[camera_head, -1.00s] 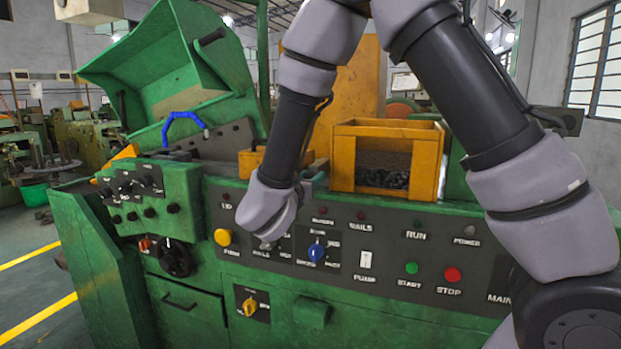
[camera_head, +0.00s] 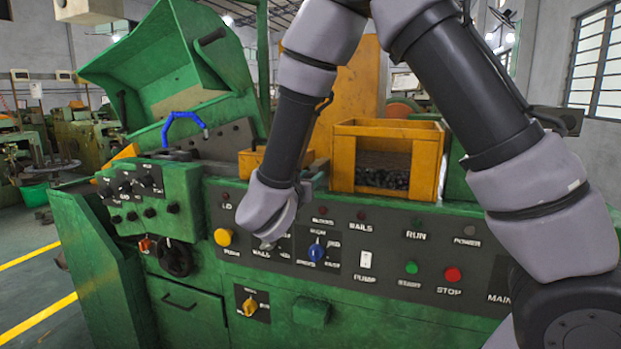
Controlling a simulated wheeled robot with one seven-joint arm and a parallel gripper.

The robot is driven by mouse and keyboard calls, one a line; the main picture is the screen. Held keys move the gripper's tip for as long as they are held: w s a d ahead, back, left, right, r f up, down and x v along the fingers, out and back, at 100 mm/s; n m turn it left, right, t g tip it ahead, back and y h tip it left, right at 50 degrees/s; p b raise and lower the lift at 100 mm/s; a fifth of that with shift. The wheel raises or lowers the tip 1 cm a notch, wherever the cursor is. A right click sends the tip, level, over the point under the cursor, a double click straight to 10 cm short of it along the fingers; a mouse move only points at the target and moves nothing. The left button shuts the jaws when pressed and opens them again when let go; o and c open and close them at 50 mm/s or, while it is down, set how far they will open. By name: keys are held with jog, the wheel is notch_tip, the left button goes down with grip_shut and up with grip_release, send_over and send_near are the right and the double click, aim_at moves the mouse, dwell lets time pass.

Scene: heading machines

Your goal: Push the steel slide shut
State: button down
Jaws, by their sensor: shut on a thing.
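My arm reaches down in front of the green machine, and its grey wrist (camera_head: 266,208) hangs before the dark control panel. My gripper's fingers are hidden behind the wrist, so I cannot see what they touch. A small grey metal piece (camera_head: 318,168) shows just right of the wrist, by the left side of the yellow box. It may be part of the steel slide, but most of it is hidden and I cannot tell how far it stands open.
The yellow box (camera_head: 432,165) with dark small parts inside stands on the machine top. A smaller yellow tray (camera_head: 250,160) is partly behind my arm. The panel carries a blue selector (camera_head: 316,252), a yellow button (camera_head: 222,237) and a red button (camera_head: 452,275). A green lid (camera_head: 150,75) stands raised at left.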

jog(key=shift+x, duration=2.6)
jog(key=c, duration=0.5)
grip_release()
jog(key=shift+w, duration=0.15)
jog(key=v, duration=1.1)
jog(key=shift+d, duration=0.1)
